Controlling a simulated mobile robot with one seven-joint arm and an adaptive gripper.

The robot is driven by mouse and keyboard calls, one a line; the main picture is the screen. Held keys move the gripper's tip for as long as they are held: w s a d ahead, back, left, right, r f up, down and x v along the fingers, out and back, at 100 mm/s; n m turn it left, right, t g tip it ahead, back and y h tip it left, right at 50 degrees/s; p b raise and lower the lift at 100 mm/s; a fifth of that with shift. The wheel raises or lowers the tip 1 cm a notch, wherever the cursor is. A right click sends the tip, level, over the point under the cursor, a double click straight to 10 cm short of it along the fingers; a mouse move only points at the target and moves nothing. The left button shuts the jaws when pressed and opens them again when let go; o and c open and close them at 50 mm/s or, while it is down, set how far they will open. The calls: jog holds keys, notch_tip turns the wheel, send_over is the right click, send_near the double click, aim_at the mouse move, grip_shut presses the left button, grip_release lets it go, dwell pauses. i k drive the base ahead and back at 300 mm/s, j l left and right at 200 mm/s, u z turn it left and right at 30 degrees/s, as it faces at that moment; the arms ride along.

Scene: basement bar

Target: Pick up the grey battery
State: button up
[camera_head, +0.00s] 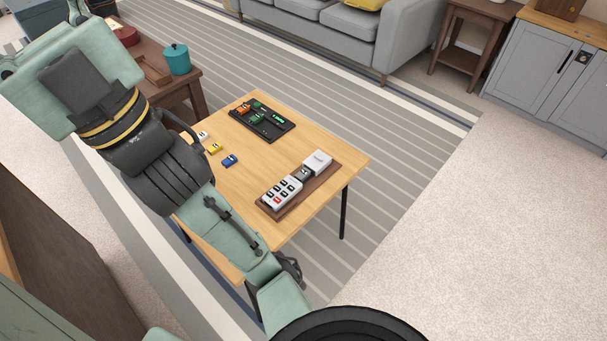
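A small dark grey block (304,174), which may be the grey battery, sits on a brown wooden board (272,206) on the light wood table (317,208). It lies between a white keypad-like device (282,191) and a white box (317,162). My arm crosses the left side of the view. A dark curved part that looks like my gripper (290,268) shows low in the view, just past the table's near edge and well apart from the block. It is mostly hidden by my arm, so I cannot tell its opening.
A black tray (283,130) with orange and green pieces lies at the table's far end. Yellow (214,148), blue (230,160) and white (203,135) small blocks lie at its left. A brown side table with a teal pot (176,60) stands behind. Open carpet lies right.

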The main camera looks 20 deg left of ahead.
aim_at(302, 175)
jog(key=i+l+u, duration=0.2)
jog(key=i+l, duration=1.4)
jog(key=l, duration=0.15)
jog(key=u, duration=2.15)
jog(key=l, duration=0.1)
